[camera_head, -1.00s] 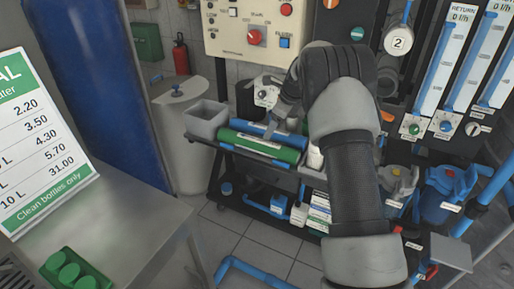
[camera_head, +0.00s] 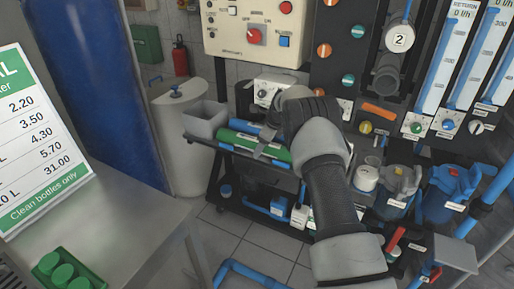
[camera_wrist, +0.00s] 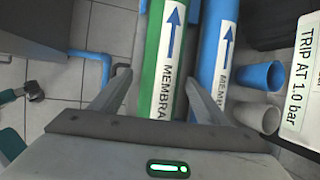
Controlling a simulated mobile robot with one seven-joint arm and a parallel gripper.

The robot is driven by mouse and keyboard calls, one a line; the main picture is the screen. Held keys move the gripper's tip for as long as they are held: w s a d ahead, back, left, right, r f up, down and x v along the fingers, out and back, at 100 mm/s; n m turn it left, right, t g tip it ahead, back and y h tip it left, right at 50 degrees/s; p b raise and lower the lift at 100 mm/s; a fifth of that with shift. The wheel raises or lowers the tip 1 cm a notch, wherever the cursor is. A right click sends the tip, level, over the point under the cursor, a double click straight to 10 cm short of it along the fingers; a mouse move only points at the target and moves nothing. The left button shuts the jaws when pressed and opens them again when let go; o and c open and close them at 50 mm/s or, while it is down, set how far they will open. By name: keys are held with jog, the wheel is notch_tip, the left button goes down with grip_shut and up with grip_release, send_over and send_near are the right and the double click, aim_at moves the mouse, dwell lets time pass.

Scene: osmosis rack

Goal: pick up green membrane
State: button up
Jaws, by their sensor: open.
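The green membrane (camera_head: 228,137) is a long green tube with a white label, lying on the cart's top tray. A blue membrane (camera_head: 246,126) lies parallel behind it. My gripper (camera_head: 262,150) is over the green tube and hides part of it. In the wrist view, the green membrane (camera_wrist: 152,50) runs between the two open fingers of my gripper (camera_wrist: 157,76). The blue membrane (camera_wrist: 212,45) is just to the right, close to the right finger. I cannot tell how far the fingertips reach down beside the green tube.
A grey bin (camera_head: 205,120) stands at the tray's left end. The black cart (camera_head: 225,172) holds small bottles on its lower shelf. Blue filter housings (camera_head: 447,190) are to the right. A steel counter (camera_head: 135,205) is at the left, with open floor between.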

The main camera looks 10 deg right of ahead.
jog(key=c, duration=1.3)
